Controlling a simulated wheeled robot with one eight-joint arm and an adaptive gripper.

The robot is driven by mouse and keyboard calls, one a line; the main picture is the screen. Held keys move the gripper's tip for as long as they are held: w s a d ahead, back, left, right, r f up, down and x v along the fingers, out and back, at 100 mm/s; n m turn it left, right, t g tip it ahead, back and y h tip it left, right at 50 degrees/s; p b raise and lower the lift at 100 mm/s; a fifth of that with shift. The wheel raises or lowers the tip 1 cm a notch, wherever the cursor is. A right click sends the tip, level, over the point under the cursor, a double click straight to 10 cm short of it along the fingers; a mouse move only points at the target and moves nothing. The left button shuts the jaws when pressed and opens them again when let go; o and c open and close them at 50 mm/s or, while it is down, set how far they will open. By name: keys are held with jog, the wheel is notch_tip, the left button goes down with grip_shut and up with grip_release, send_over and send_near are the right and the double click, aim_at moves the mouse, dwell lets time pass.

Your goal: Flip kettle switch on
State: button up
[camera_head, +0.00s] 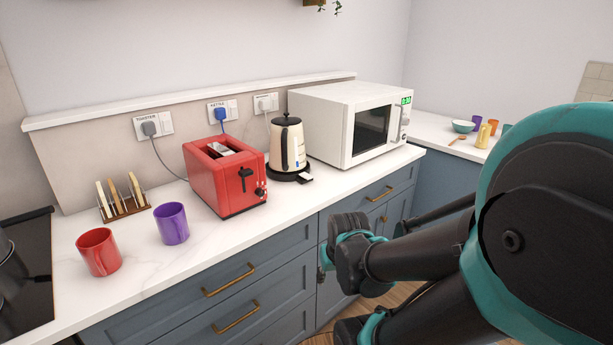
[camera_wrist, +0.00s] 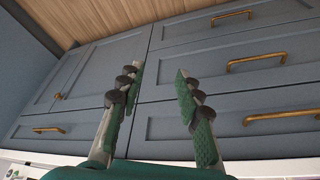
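The kettle (camera_head: 287,148) is cream with a black lid and handle. It stands upright on a black base on the counter, between the toaster and the microwave. A small dark lever (camera_head: 305,179) juts from its lower front right. On the wall behind are sockets; the middle one (camera_head: 223,112) holds a blue plug under a label that seems to read kettle. Its rocker's position is too small to tell. My gripper (camera_head: 345,240) is low in front of the drawers, below the counter edge, well apart from the kettle. In the wrist view, my gripper (camera_wrist: 157,80) is open and empty.
A red toaster (camera_head: 225,176) stands left of the kettle and a white microwave (camera_head: 350,122) right of it. A purple mug (camera_head: 171,223), a red mug (camera_head: 99,252) and a toast rack (camera_head: 122,205) are at left. Brass drawer handles (camera_head: 229,279) jut from the fronts.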

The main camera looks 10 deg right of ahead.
jog(key=shift+n+y, duration=0.6)
jog(key=w+r, duration=0.1)
jog(key=w, duration=0.1)
jog(key=w+r, duration=0.2)
jog(key=w, duration=0.1)
jog(key=w+r, duration=0.1)
jog(key=w, duration=0.1)
jog(key=shift+w+a+r, duration=0.15)
jog(key=shift+a+r, duration=0.05)
jog(key=shift+r, duration=0.2)
grip_shut()
jog(key=w+d+r+n+t+y, duration=0.1)
jog(key=w+d+r+n, duration=0.1)
jog(key=w+r, duration=0.7)
jog(key=w+d+r+n+t+y, duration=0.2)
jog(key=w+d+r, duration=0.2)
jog(key=w+r, duration=0.6)
jog(key=w, duration=0.5)
jog(key=shift+d+r+n+t, duration=0.3)
jog(key=shift+d+n, duration=0.05)
jog(key=shift+n, duration=0.05)
